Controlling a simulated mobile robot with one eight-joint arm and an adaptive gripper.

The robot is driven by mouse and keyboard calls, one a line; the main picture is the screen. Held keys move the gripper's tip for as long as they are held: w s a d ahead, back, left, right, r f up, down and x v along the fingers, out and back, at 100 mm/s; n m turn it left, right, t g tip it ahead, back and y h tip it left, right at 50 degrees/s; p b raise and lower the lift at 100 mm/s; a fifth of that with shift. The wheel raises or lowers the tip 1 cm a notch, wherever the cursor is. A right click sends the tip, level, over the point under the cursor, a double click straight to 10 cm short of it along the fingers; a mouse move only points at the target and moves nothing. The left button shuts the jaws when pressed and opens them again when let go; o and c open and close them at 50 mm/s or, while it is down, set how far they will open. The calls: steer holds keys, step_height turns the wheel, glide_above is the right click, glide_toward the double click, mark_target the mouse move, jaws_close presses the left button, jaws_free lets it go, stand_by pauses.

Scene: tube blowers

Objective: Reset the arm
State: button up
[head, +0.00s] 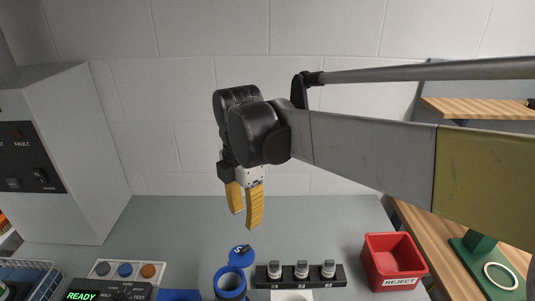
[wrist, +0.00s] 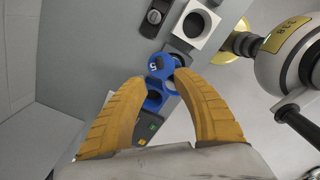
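My gripper (head: 245,218) hangs fingers down above the grey bench (head: 160,225) in the head view. Its two yellow fingers stand apart with nothing between them. In the wrist view the open fingers (wrist: 157,82) frame a blue fixture with a round marked lid (wrist: 161,65). In the head view the blue lid (head: 240,255) stands open behind a blue cylindrical holder (head: 229,282), below my gripper and apart from it. My arm reaches in from the right.
A black rack (head: 315,283) with three capped vials stands right of the blue holder. A red REJECT bin (head: 392,262) is farther right. A tray with three discs (head: 108,270) and a READY panel (head: 110,290) are at left.

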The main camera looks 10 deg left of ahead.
steer(key=s+d+f+m+t+b, duration=0.2)
steer(key=s+d+f+m+b, duration=0.1)
steer(key=d+m, duration=0.6)
steer(key=s+d+f+m+t+b, duration=0.2)
steer(key=s+d+f+m+b, duration=0.1)
steer(key=d+m, duration=0.6)
steer(key=s+d+f+m+t+b, duration=0.3)
steer(key=d+f+m, duration=0.3)
steer(key=d+m, duration=0.3)
steer(key=shift+s+d+f+b, duration=0.4)
steer(key=shift+s+d, duration=0.45)
steer(key=shift+d, duration=0.3)
